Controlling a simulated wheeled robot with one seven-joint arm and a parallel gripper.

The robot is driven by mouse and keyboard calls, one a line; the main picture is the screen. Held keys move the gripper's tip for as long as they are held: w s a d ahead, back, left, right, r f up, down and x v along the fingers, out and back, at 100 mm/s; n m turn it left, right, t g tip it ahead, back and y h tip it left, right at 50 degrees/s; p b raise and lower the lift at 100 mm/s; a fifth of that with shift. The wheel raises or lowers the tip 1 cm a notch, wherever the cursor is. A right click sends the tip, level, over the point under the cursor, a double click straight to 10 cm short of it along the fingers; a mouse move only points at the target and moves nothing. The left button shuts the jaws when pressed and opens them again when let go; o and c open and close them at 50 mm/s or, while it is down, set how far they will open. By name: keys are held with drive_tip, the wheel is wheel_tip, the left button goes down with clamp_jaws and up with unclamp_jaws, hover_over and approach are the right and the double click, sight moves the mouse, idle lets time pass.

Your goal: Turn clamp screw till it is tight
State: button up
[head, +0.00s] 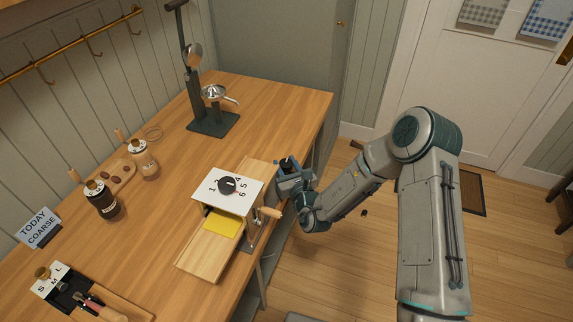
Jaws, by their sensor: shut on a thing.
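A white-topped box (243,186) with a numbered dial (228,186) stands near the right edge of the wooden table (160,235). A crank with a wooden handle (270,212) and a grey metal bracket (253,236) are on its right side. My gripper (287,170) is at the table's right edge, just beyond the box's right corner. Its fingers are largely hidden by its own body. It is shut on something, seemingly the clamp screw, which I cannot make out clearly. How tight the screw is cannot be seen.
A dark stand with a metal funnel (214,92) is at the far end. An S-M-L holder (50,284) is in front. Open floor lies right of the table.

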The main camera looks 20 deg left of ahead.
idle(0.3)
drive_tip(key=o, duration=1)
drive_tip(key=shift+c, duration=0.2)
drive_tip(key=shift+d, duration=0.1)
drive_tip(key=b+v, duration=0.2)
drive_tip(key=v, duration=1.1)
drive_tip(key=shift+s+d, duration=0.15)
drive_tip(key=shift+s, duration=0.15)
